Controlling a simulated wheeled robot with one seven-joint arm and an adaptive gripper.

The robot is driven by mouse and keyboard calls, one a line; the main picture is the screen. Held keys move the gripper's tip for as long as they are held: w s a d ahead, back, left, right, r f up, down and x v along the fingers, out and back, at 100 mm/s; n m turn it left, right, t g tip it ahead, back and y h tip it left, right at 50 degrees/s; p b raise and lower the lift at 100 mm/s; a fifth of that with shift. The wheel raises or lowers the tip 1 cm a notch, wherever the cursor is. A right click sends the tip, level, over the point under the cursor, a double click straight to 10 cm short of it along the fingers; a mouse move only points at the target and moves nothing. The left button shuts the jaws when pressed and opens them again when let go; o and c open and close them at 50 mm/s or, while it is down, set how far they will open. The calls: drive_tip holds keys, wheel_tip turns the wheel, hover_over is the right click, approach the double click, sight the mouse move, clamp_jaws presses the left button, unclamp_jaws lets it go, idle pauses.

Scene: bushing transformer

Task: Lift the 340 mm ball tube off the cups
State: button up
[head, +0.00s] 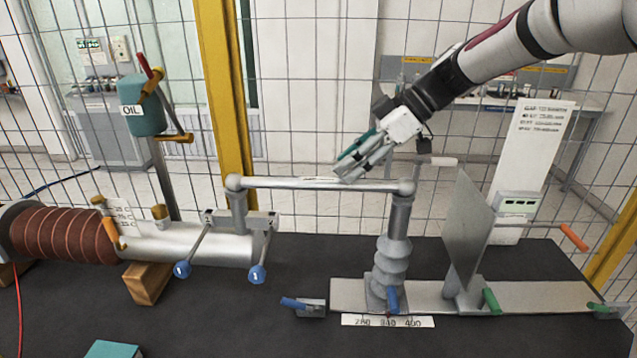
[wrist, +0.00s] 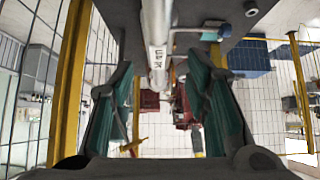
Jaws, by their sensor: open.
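The ball tube (head: 290,184) is a light grey bar with a ball at each end, lying level across two supports. Its left ball sits on the post (head: 239,216) above the metal cylinder, its right ball on top of the grey ribbed insulator (head: 391,262). The balls largely hide the cups. My gripper (head: 347,172) is open at the tube, right of its middle; the head view does not clearly show the gap. In the wrist view the tube (wrist: 157,45) runs down from the top, lined up between the open teal-padded fingers (wrist: 165,95). They do not grip it.
A grey upright plate (head: 467,235) stands right of the insulator. A scale strip (head: 388,321) reads 280, 340, 400. Blue-handled clamps (head: 257,273) and a teal OIL pot (head: 142,108) are at left. A mesh fence with a yellow post (head: 222,90) stands behind.

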sight(326, 180)
drive_tip(key=p+x, duration=0.1)
drive_tip(key=x, duration=0.4)
drive_tip(key=shift+a+f+p, duration=0.1)
drive_tip(key=shift+a+p, duration=0.2)
drive_tip(key=shift+w+a+f, duration=0.15)
drive_tip(key=shift+a+f, duration=0.25)
drive_tip(key=shift+f, duration=0.2)
drive_tip(key=shift+c, duration=0.3)
clamp_jaws()
